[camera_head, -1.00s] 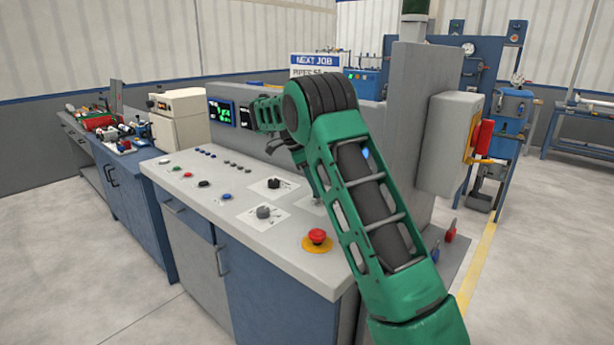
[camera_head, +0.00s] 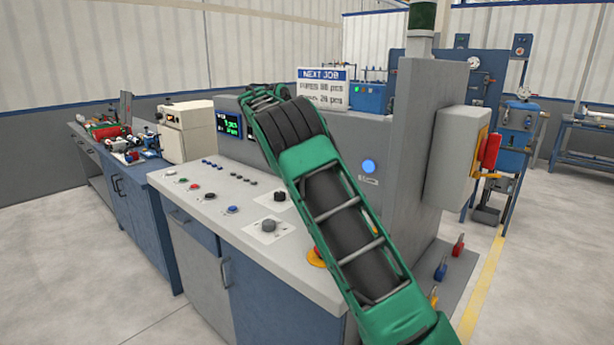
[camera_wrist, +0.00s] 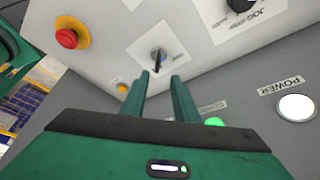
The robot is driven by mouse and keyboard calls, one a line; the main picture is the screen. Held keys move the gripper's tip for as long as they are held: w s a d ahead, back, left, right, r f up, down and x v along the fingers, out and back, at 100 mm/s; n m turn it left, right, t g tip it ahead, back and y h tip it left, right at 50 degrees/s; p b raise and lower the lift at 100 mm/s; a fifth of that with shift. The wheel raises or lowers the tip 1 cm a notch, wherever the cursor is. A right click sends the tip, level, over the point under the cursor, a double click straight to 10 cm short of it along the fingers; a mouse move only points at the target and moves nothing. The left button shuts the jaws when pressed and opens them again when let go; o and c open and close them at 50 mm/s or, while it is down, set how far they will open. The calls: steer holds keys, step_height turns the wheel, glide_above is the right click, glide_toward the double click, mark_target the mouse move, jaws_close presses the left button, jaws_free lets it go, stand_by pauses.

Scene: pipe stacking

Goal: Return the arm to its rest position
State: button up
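My green arm (camera_head: 345,205) reaches up and to the left over the control desk in the head view, with its elbow raised in front of the panel wall. My gripper is hidden behind the arm in that view. In the wrist view, the two fingers of my gripper (camera_wrist: 160,82) stand apart with nothing between them. Beyond the fingertips is a small selector switch (camera_wrist: 157,62) on the desk panel. I cannot tell the exact gap to it.
The control desk (camera_head: 305,268) carries knobs and buttons. A red emergency button (camera_wrist: 67,38) is left in the wrist view. The grey panel wall (camera_head: 405,150) rises behind, with a red-handled switch box (camera_head: 452,155) on its right. Open floor (camera_head: 70,260) lies left.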

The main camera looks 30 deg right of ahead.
stand_by(0.3)
steer(key=s+d+n+t+y, duration=0.1)
steer(key=s+d+n+t, duration=0.15)
steer(key=s+n, duration=0.9)
steer(key=s+a+f+n+t+y, duration=0.25)
steer(key=s+a+n, duration=0.35)
steer(key=s+a, duration=0.3)
steer(key=s+a+f+n+t+y, duration=0.1)
steer(key=s+a+f+n, duration=0.3)
steer(key=s+a+n, duration=0.55)
steer(key=s+d+f+m+g, duration=0.1)
steer(key=s+d+m+g, duration=0.1)
steer(key=s+d+m, duration=0.3)
steer(key=s+d+f+m+g, duration=0.1)
steer(key=s+d+m, duration=0.4)
steer(key=s, duration=0.9)
steer(key=shift+s+d+g, duration=0.2)
steer(key=shift+d+g, duration=0.3)
steer(key=shift+d, duration=0.75)
